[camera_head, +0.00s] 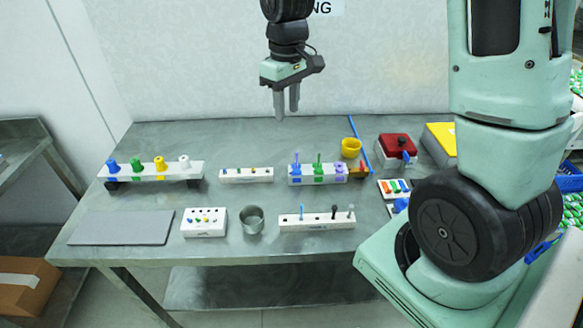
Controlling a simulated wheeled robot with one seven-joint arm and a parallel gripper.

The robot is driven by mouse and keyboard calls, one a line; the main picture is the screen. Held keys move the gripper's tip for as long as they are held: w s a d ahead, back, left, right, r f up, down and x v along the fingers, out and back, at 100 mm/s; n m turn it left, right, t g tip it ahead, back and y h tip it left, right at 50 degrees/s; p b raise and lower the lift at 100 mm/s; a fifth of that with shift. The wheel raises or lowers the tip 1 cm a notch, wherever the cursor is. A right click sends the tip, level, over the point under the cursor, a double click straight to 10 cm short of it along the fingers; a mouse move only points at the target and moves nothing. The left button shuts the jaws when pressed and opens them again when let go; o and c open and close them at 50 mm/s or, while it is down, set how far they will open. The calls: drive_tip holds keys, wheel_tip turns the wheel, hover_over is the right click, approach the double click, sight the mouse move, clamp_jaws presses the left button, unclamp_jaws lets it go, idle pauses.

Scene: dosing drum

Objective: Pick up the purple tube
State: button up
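My gripper (287,107) hangs pointing down above the table, in front of the wall. Its two fingers are apart with a gap between them, and nothing is held. It is up and to the left of the purple tube in the picture, well clear of it.
A yellow cup (351,147) and a red box (397,147) stand behind and right of the rack. Other white racks (246,175) and a grey metal cup (251,220) share the table. A grey mat (120,228) lies bare at the left.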

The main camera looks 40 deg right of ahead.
drive_tip(key=d+f, duration=0.1)
drive_tip(key=d, duration=0.2)
drive_tip(key=p, duration=0.2)
hover_over(296, 163)
drive_tip(key=f, duration=1.1)
drive_tip(key=shift+w+d, duration=0.15)
drive_tip(key=shift+w, duration=0.1)
drive_tip(key=shift+s+f+p, duration=0.15)
drive_tip(key=shift+f+p, duration=0.6)
drive_tip(key=shift+f, duration=2.2)
clamp_jaws()
